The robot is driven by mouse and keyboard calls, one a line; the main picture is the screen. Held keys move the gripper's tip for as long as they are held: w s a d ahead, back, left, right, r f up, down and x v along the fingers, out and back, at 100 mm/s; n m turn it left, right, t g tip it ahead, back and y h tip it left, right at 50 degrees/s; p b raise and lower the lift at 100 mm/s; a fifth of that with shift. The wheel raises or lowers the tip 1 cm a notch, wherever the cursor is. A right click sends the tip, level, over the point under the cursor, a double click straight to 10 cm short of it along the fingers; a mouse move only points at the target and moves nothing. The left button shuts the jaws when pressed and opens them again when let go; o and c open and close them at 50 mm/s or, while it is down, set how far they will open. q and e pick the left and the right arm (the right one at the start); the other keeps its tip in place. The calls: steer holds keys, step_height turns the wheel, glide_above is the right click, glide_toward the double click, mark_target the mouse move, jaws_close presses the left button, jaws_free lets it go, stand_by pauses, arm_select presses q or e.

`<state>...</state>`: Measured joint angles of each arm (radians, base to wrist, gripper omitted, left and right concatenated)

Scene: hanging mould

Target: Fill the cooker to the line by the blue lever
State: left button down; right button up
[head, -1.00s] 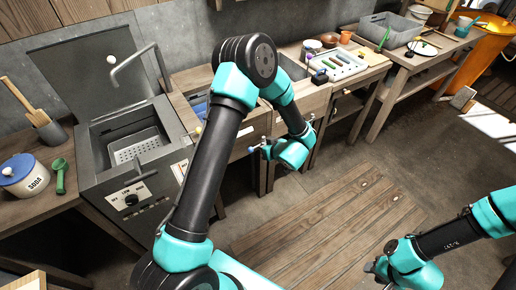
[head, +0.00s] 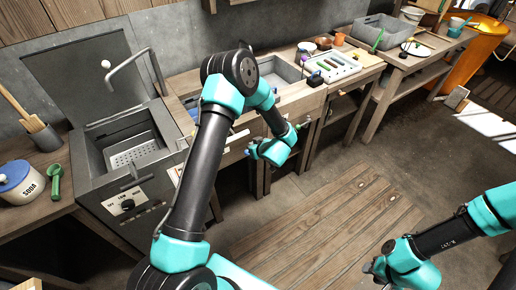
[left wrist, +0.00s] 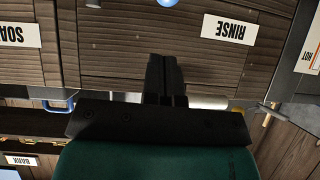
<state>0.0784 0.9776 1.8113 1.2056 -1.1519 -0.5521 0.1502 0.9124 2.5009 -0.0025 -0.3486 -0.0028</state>
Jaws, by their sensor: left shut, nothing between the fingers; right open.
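The cooker (head: 88,178) is a grey metal box at left in the head view, its lid raised, with a perforated basket (head: 135,155) inside and a bent pipe (head: 128,63) above it. I cannot make out a fill line or water. A blue knob (left wrist: 167,2) at the top edge and a blue handle (left wrist: 57,105) show in the left wrist view; I cannot tell whether either is the lever. My left gripper (left wrist: 165,62) is shut and empty in front of the RINSE cabinet front. My right gripper (head: 372,268) is open, low at right, away from the counters.
A SODA jar (head: 18,184) and green scoop (head: 54,180) stand left of the cooker. A RINSE label (left wrist: 227,29) marks the wooden front. A white tray (head: 332,66) and grey bin (head: 388,32) stand on the right-hand benches. The wooden floor platform (head: 325,220) is clear.

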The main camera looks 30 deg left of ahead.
arm_select(q)
steer(key=f, duration=0.1)
steer(key=a+f, duration=0.1)
steer(key=f, duration=0.1)
steer(key=w+a+f, duration=0.1)
steer(key=f, duration=0.1)
steer(key=shift+a, duration=0.15)
steer(key=shift+f, duration=0.1)
